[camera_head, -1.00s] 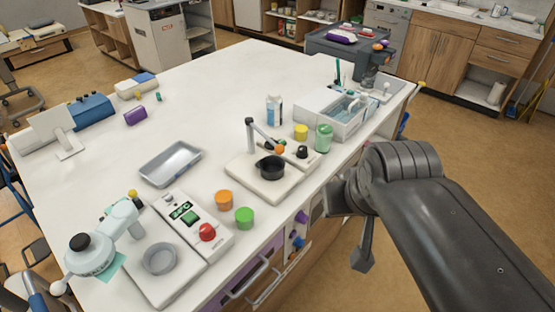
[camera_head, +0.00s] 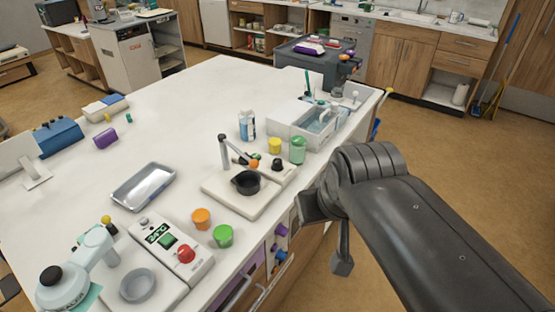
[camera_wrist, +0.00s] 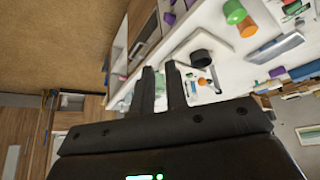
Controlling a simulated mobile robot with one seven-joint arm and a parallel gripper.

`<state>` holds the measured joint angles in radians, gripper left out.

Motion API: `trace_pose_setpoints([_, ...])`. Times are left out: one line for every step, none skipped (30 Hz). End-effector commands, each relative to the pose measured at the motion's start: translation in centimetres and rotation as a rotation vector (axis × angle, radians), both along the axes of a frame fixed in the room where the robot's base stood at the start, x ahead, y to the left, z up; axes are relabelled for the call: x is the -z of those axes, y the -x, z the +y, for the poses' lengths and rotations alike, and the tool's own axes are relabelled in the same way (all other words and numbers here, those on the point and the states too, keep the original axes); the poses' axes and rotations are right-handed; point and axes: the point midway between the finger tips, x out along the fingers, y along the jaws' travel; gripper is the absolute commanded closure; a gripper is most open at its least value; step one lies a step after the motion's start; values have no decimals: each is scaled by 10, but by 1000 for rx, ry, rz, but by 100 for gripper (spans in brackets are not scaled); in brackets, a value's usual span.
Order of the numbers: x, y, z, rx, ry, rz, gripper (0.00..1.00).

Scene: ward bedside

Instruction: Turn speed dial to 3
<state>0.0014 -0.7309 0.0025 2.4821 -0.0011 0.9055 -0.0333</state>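A device with a black bowl (camera_head: 247,182), an upright post and a black dial (camera_head: 278,165) stands on the white bench. A second device at the lower left has a 24°C display (camera_head: 157,233), a green button (camera_head: 168,240) and a red dial (camera_head: 185,254). I cannot tell which dial is the speed dial, and no numbers on either are readable. My gripper (camera_head: 325,232) is beyond the bench's right edge, apart from both devices. In the wrist view its two fingers (camera_wrist: 160,70) stand apart with nothing between them. The black bowl also shows there (camera_wrist: 202,57).
An orange cup (camera_head: 201,219) and a green cup (camera_head: 223,236) stand between the devices near the bench edge. A metal tray (camera_head: 143,187) lies to the left. A yellow cup (camera_head: 274,145), a green jar (camera_head: 297,150) and a white bin (camera_head: 300,120) stand behind. The bench's far middle is clear.

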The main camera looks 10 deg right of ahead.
Motion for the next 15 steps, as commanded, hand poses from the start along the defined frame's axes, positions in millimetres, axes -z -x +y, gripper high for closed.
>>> trace_pose_setpoints([-3,-7,0,-27,17,12,83])
trace_pose_setpoints([-6,-11,0,-52,32,18,80])
trace_pose_setpoints([-9,-19,0,-92,55,31,77])
trace_pose_setpoints([-12,-26,1,-126,74,41,75])
trace_pose_setpoints([-16,-33,1,-165,96,52,72])
trace_pose_setpoints([-20,-44,2,-220,124,67,69])
trace_pose_setpoints([-22,-52,2,-264,146,80,66])
trace_pose_setpoints([-25,-60,2,-307,166,92,64])
trace_pose_setpoints([-28,-71,3,-364,193,107,61])
trace_pose_setpoints([-30,-80,3,-407,212,118,58])
trace_pose_setpoints([-32,-88,4,-450,231,130,56])
trace_pose_setpoints([-34,-100,4,-509,255,145,53])
trace_pose_setpoints([-35,-108,5,-552,271,156,50])
trace_pose_setpoints([-36,-117,5,-597,289,167,48])
trace_pose_setpoints([-36,-129,6,-656,309,182,48])
